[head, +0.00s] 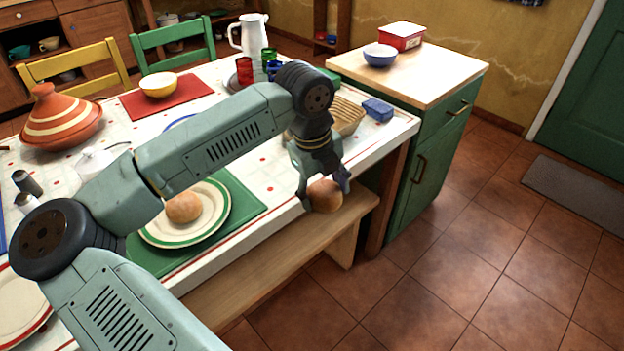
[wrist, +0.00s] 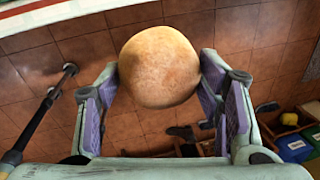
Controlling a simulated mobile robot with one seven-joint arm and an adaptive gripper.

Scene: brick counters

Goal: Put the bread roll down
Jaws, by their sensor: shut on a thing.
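My gripper (head: 325,193) is shut on a round brown bread roll (head: 326,198), with a finger on either side of it. In the wrist view the roll (wrist: 160,66) sits between the two purple-padded fingers, above floor tiles. In the head view it appears just off the near edge of the white table (head: 285,222), in front of the wooden bench (head: 350,212). A second roll (head: 183,208) lies on a green-rimmed plate (head: 215,225) on a green mat (head: 240,196).
A green cabinet (head: 455,75) with a wooden top stands beyond, holding a blue bowl (head: 380,55) and a red box (head: 401,37). The tiled floor (head: 480,250) at right is clear.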

